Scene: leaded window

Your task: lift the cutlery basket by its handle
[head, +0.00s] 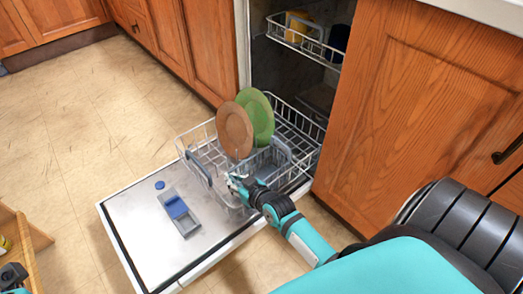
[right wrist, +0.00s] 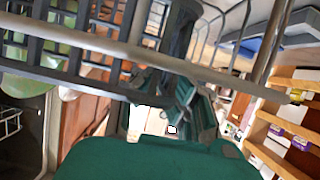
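The grey cutlery basket (head: 262,165) sits in the pulled-out lower dishwasher rack, partly hidden by plates and rack wires. In the right wrist view, a dark lattice wall that looks like the basket's (right wrist: 75,75) is close, behind a thick rack wire. I cannot make out its handle for certain. My right gripper (head: 234,182) is at the near side of the rack, low beside the basket. Its fingers (right wrist: 180,100) show below the wire, but whether they are open or touch anything is unclear. A dark and teal part at the lower left corner may be my left gripper (head: 13,277).
A brown plate (head: 234,130) and a green plate (head: 258,116) stand in the lower rack (head: 297,130). The open dishwasher door (head: 150,225) lies flat below it. The upper rack (head: 300,42) is above. A wooden cabinet (head: 410,110) is close on the right.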

